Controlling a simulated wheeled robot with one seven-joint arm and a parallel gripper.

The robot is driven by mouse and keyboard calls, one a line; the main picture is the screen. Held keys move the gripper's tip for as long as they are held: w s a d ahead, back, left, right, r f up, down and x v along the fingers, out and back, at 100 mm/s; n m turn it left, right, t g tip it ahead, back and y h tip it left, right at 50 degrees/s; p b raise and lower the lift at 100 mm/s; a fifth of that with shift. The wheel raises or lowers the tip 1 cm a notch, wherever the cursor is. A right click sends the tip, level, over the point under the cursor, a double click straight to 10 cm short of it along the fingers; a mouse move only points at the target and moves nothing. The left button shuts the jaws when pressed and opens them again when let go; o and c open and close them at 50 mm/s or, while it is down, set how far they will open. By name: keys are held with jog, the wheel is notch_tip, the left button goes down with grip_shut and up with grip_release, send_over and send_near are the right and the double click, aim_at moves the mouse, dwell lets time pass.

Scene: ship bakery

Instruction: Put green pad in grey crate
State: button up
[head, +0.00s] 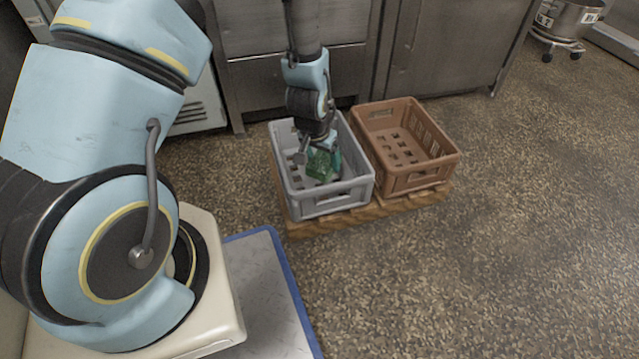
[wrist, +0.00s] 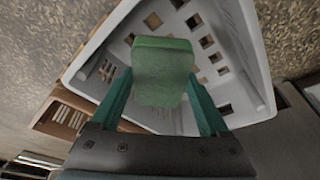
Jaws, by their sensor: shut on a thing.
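The green pad (head: 319,164) is inside the walls of the grey crate (head: 340,206) in the head view. In the wrist view the pad (wrist: 162,68) is between the two teal fingers, over the slotted floor of the grey crate (wrist: 250,50). My gripper (wrist: 162,95) points down into the crate and is shut on the pad. In the head view my gripper (head: 322,158) is partly hidden by my wrist. I cannot tell whether the pad touches the crate floor.
A brown crate (head: 424,178) stands right beside the grey one, both on a wooden pallet (head: 305,229). Steel cabinets (head: 450,45) stand close behind. A wheeled steel pot (head: 568,18) is at the back right. The speckled floor is clear in front and to the right.

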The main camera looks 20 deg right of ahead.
aim_at(318, 168)
notch_tip(318, 168, down, 9)
jog(key=b, duration=0.4)
jog(key=shift+f, duration=0.25)
jog(key=o, duration=1.3)
jog(key=p+v, duration=0.5)
jog(key=v, duration=0.7)
jog(key=shift+r, duration=0.2)
jog(key=w+a+r+n+y, duration=0.1)
jog(key=w+a+r+n, duration=0.4)
jog(key=a+r, duration=0.9)
jog(key=s+a+r+n, duration=0.1)
jog(key=a+r, duration=0.2)
jog(key=a, duration=0.1)
jog(key=s+a+r+n, duration=0.1)
jog(key=a+r, duration=0.2)
jog(key=a, duration=0.1)
jog(key=s+a+r+n+y, duration=0.1)
jog(key=s+a+r, duration=0.1)
jog(key=a, duration=0.3)
jog(key=shift+a+r+n, duration=0.1)
jog(key=shift+r+n, duration=0.3)
jog(key=shift+r, duration=0.25)
